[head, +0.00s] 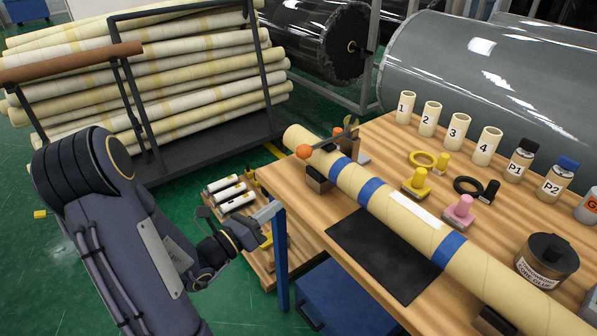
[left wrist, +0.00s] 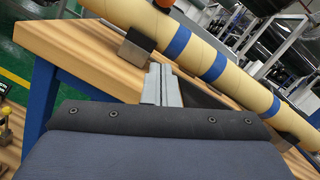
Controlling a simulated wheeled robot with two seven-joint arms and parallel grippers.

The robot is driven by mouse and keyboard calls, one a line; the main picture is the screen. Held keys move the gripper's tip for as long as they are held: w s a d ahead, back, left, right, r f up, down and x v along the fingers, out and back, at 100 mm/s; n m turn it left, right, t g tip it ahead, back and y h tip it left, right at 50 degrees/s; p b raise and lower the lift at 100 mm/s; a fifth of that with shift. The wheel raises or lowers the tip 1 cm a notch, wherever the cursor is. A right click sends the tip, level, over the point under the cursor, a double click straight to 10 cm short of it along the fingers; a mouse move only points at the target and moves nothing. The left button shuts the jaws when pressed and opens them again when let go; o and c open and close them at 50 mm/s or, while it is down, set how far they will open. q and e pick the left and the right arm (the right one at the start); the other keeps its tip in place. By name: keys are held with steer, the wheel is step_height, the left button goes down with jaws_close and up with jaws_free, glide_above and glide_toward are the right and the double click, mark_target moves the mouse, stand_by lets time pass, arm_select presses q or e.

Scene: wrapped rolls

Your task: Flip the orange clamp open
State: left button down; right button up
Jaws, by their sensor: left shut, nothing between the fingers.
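The orange clamp (head: 305,151) is near the far left end of the long wrapped roll. It has an orange knob on the near side, and a dark bar reaches across the top of the roll. Its orange part shows only as a sliver at the top edge of the left wrist view (left wrist: 165,3). My left gripper (head: 275,210) is shut and empty, apart from the clamp, by the table's left edge and corner leg. Its closed fingers show in the left wrist view (left wrist: 161,72), pointing toward the table and roll. My right gripper is not in view.
The roll (head: 372,193) has blue bands and rests on dark blocks on the wooden table (head: 385,140). A black mat (head: 385,255) lies in front. Yellow and pink stamp-like pieces (head: 459,211), numbered cups (head: 456,131) and bottles stand behind. A low cart of rolls (head: 228,188) is left.

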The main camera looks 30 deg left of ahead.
arm_select(q)
steer(key=p+x, duration=0.1)
steer(key=x, duration=0.9)
steer(key=shift+w+d+r, duration=0.1)
steer(key=shift+w, duration=0.05)
steer(key=r, duration=0.1)
steer(key=a+r+p, duration=0.1)
steer(key=shift+w+a+r, duration=0.15)
steer(key=shift+w+r, duration=0.1)
steer(key=shift+w+a+r, duration=0.15)
steer(key=shift+a+r, duration=0.05)
steer(key=shift+r, duration=0.3)
steer(key=shift+p, duration=0.3)
